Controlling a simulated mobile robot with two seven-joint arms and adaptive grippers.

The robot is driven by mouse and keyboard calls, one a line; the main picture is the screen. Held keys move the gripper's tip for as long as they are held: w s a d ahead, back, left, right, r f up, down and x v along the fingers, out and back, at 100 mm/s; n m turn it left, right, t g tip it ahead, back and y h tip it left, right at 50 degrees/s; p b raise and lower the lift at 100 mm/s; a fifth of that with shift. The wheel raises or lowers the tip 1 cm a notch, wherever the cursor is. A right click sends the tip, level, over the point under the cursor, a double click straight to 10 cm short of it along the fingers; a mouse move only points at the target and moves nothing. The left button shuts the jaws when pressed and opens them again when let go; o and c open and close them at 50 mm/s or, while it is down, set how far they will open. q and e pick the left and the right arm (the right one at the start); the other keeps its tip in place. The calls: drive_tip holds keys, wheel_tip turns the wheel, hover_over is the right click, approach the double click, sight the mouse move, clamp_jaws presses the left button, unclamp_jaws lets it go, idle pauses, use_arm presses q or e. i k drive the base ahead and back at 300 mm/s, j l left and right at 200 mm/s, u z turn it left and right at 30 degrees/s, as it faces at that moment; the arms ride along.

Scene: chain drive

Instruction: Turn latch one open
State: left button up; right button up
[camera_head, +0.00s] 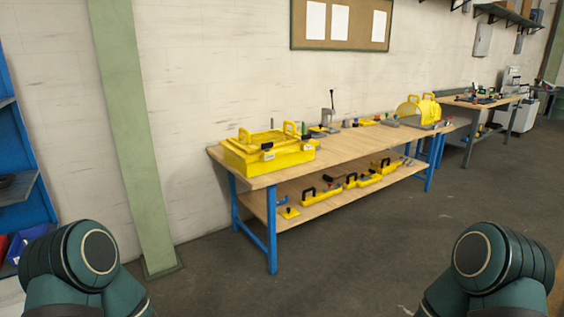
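A yellow box (268,156) with handles on its lid stands on the left end of a long wooden workbench (345,147). Small dark parts sit on its front side, and small pale labels show there; I cannot tell which of these is latch one or how it is turned. A second yellow housing (420,110) with a rounded guard stands at the bench's far right end. Neither gripper is in view; only parts of my two arms show at the bottom left and bottom right, well short of the bench.
The bench has blue legs and a lower shelf (318,199) with several yellow parts with black handles. A green column (134,130) stands left of it, and a blue rack (22,165) at the left edge. Another bench (484,101) is at the far right. The floor (345,250) before the bench is clear.

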sight(266, 147)
drive_tip(key=i, duration=0.45)
drive_tip(key=i+l+u, duration=0.1)
drive_tip(key=i, duration=0.35)
drive_tip(key=i+z, duration=0.35)
drive_tip(key=i, duration=1)
